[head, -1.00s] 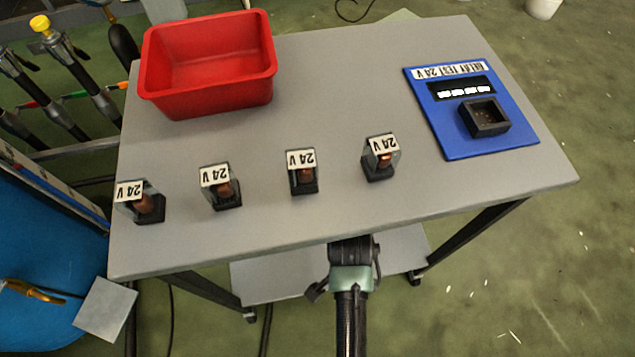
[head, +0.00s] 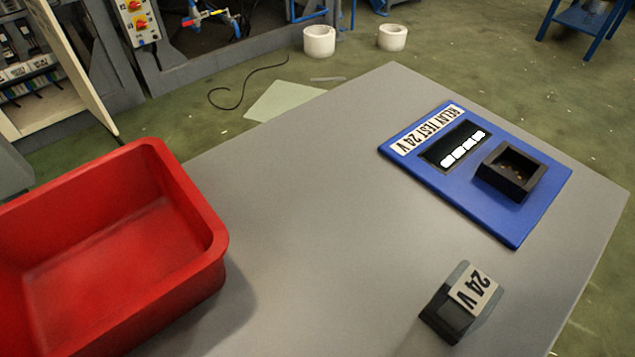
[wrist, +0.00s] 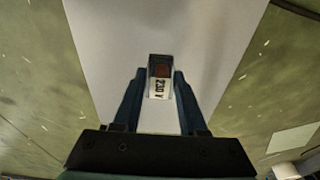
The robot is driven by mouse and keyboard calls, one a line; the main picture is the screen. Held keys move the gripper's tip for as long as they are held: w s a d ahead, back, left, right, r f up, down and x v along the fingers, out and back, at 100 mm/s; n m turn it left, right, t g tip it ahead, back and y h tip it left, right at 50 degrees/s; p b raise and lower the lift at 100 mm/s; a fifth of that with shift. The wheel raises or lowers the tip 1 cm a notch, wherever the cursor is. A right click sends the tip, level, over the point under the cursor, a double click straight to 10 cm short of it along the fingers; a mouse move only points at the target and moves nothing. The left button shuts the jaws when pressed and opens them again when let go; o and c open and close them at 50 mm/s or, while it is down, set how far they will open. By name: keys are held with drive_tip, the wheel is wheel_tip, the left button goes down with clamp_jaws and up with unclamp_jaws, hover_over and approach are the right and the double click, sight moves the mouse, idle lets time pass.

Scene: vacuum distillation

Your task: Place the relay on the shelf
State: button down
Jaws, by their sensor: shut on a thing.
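My gripper (wrist: 160,77) shows only in the wrist view, its two dark fingers shut on a relay (wrist: 160,70). In the head view another relay (head: 462,303), labelled 24 V, stands on the grey table (head: 300,200) at the lower right.
A red bin (head: 215,240) stands at the left of the table. A blue relay test board (head: 490,215) with a black socket (head: 511,172) lies at the right. The table between them is clear. White round containers (head: 319,41) stand on the floor behind.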

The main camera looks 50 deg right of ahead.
drive_tip(key=shift+f+b, duration=1.55)
drive_tip(key=shift+f, duration=1.6)
drive_tip(key=shift+f, duration=0.15)
drive_tip(key=shift+c, duration=2.2)
unclamp_jaws()
wheel_tip(320, 180, up, 12)
drive_tip(key=a+p, duration=0.1)
drive_tip(key=p, duration=0.6)
drive_tip(key=shift+w+a, duration=0.2)
